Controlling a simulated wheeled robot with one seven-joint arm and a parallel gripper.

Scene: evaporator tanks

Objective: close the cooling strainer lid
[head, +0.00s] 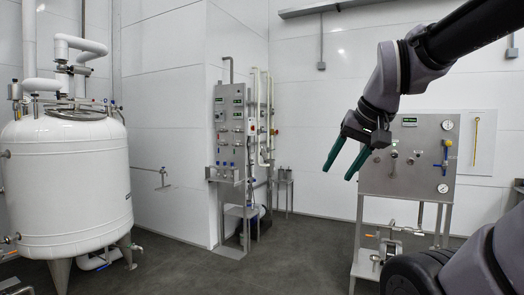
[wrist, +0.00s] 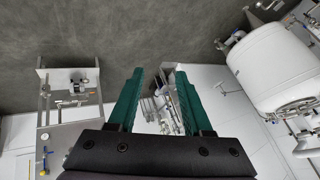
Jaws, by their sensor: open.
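My gripper (head: 339,173) is open and empty, raised in the air in front of the steel panel, with its two green fingers pointing down. In the wrist view the fingers (wrist: 159,76) stand apart with nothing between them. A small metal fitting with a handle (head: 390,246) sits low on the shelf of the panel stand; it may be the cooling strainer, but it is too small to tell. It also shows in the wrist view (wrist: 78,86), left of the fingers and well apart from them. I cannot make out whether a lid on it is open or shut.
The steel panel (head: 409,160) carries gauges and a blue-handled valve (head: 446,151). A white tank (head: 68,185) stands at the left. Another control panel (head: 230,130) with pipes stands at the back. The grey floor (head: 290,255) in the middle is clear.

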